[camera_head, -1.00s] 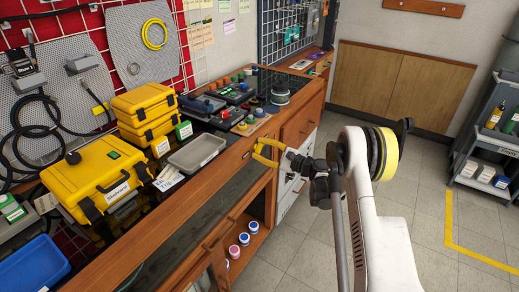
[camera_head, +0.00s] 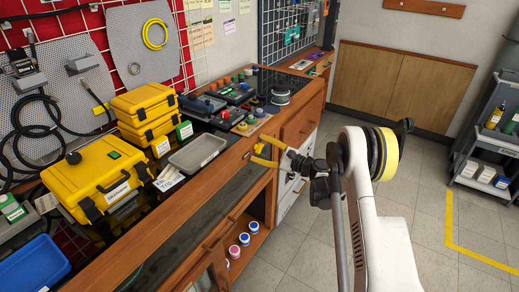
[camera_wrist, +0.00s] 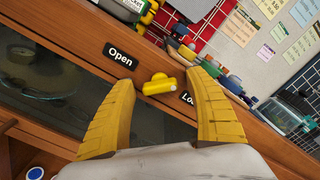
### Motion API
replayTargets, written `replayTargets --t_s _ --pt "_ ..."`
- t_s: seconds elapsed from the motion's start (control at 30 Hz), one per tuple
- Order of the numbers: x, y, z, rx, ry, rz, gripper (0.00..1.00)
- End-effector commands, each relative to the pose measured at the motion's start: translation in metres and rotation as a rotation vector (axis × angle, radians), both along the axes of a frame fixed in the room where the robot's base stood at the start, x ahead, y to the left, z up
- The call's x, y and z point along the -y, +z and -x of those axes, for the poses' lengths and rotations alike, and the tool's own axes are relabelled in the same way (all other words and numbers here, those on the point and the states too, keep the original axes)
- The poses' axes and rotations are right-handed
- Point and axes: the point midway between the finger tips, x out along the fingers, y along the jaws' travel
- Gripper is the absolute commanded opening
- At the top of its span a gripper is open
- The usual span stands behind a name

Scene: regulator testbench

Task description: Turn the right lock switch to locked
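The yellow lock switch (camera_wrist: 163,86) sits on the wooden front edge of the bench in the wrist view. A black "Open" label (camera_wrist: 121,55) is up and left of it. A second label starting "Lo" (camera_wrist: 187,98) is at its right, partly hidden by my right finger. My gripper (camera_wrist: 161,79) is open, with one yellow finger on each side of the switch. Gaps show between the switch and both fingers. In the head view my gripper (camera_head: 264,151) is at the bench's front edge; the switch is too small there to read its angle.
Yellow cases (camera_head: 98,178), a grey tray (camera_head: 197,152) and a blue bin (camera_head: 32,270) stand on the bench. Several knobs and devices (camera_head: 232,95) are beyond the gripper. A shelf below holds small jars (camera_head: 244,239). The floor to the right is clear up to a cart (camera_head: 490,135).

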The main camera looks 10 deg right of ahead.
Motion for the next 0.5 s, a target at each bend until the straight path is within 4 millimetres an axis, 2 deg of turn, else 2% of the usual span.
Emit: replayTargets --t_s 0.23,0.5 --pt "0.01 0.0 0.008 0.001 -0.003 0.001 0.63" --pt "0.051 0.0 0.049 0.0 -0.004 0.0 0.63"
